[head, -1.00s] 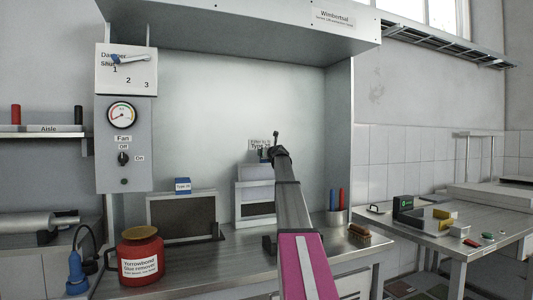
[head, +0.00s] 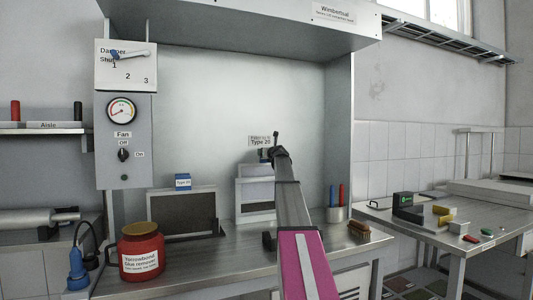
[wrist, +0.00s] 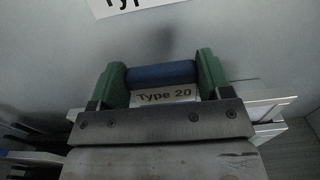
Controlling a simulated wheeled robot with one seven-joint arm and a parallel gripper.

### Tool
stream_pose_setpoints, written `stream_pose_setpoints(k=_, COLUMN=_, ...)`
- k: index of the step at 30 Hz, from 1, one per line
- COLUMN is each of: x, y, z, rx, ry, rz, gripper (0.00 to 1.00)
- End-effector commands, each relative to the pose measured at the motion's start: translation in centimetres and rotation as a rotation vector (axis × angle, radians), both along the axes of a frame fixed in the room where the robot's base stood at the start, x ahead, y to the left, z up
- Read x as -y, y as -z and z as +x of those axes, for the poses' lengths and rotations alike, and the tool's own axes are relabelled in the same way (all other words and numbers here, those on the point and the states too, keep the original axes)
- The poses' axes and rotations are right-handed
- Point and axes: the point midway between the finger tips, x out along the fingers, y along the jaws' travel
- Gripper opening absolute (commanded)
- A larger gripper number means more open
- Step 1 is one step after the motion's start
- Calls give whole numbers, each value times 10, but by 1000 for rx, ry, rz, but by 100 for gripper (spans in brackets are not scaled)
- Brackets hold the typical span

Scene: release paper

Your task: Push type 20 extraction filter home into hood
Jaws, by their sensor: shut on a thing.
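My gripper (wrist: 161,76) is shut on the blue handle of the type 20 filter; its green fingers stand at the handle's two ends. A "Type 20" label (wrist: 164,96) shows just below the handle. In the head view my gripper (head: 266,155) is at the hood's back wall, mostly hidden by my arm. The pale-framed filter (head: 253,190) stands upright in the hood (head: 215,110), below a wall label reading "Type 20". Its right side is behind my arm. I cannot tell how deep it sits.
A second, dark filter (head: 187,214) with a blue handle stands to the left. A red glue remover can (head: 141,252) is at the front left of the bench. A cup with red and blue items (head: 337,213) and a brush (head: 359,229) are right of my arm.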

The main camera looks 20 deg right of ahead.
Motion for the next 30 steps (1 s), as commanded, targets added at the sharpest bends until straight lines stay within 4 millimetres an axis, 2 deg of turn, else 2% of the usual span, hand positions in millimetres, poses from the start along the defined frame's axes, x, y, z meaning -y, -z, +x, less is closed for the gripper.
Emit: stream_pose_setpoints(k=30, x=0, y=22, z=0, rx=0, ry=0, rz=0, gripper=21)
